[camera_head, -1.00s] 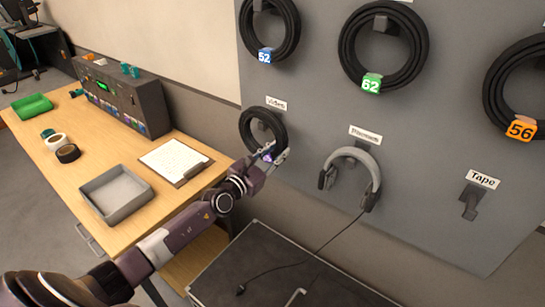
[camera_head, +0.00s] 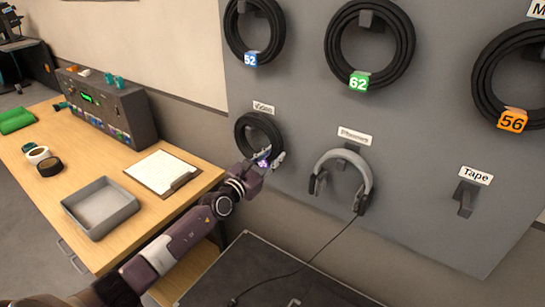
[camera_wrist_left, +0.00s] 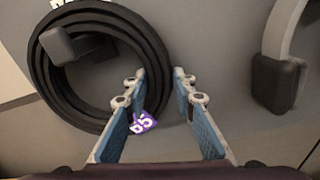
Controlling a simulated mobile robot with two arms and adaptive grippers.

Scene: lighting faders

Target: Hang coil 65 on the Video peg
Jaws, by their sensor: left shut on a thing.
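Coil 65 (camera_head: 242,145) is a black cable ring with a purple tag, against the grey board just under the Video label (camera_head: 263,107). In the left wrist view coil 65 (camera_wrist_left: 152,58) shows its peg (camera_wrist_left: 62,46) inside the ring's outline, with the peg's end in front of the cable, so the ring looks to be around the peg. Whether it rests on the peg is unclear. My left gripper (camera_head: 272,160) is shut on the lower right part of coil 65, beside the tag (camera_wrist_left: 143,123). My right gripper is not in view.
Headphones (camera_head: 343,160) hang right of the coil, close to my left gripper. Coils 52 (camera_head: 231,31), 62 (camera_head: 334,50) and 56 (camera_head: 485,75) hang on other pegs. The Tape peg (camera_head: 465,199) is bare. A dark case (camera_head: 265,265) stands below; a wooden table (camera_head: 130,215) is left.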

